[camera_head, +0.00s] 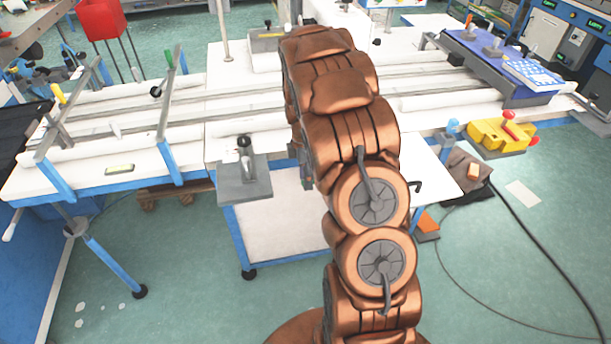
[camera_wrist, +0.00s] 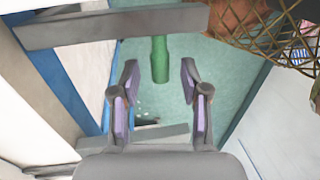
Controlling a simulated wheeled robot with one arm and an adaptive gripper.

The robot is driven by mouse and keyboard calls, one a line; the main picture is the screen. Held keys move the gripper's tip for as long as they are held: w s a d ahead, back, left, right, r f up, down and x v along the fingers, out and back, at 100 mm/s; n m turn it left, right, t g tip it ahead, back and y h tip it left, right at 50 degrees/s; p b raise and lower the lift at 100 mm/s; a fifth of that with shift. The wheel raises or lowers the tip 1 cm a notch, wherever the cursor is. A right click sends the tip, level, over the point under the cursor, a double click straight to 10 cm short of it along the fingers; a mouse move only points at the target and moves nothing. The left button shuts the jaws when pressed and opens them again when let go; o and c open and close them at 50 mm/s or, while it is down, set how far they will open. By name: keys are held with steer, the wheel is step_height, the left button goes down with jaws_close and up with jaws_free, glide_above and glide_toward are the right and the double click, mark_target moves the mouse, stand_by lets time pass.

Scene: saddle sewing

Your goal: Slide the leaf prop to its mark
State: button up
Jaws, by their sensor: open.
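In the wrist view my gripper (camera_wrist: 159,74) is open, with its two fingers apart and nothing between its pads that I can see touching them. A green handle-like cylinder (camera_wrist: 160,57) shows between and beyond the fingertips; it may be part of the leaf prop, but I cannot tell for sure. A grey bar (camera_wrist: 70,31) crosses the top of the wrist view, and another grey bar (camera_wrist: 160,134) lies lower, behind the fingers. In the head view my arm hides my gripper and whatever is at it. No mark for the prop can be made out.
The white table (camera_head: 60,180) with blue legs stands at left, with grey bars bearing a green handle (camera_head: 168,58) and a yellow one (camera_head: 58,93). A grey clamp block (camera_head: 244,180) sits at its front edge. Yellow tool (camera_head: 490,135) stands right. Floor in front is mostly clear.

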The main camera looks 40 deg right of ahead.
jaws_close()
stand_by(0.3)
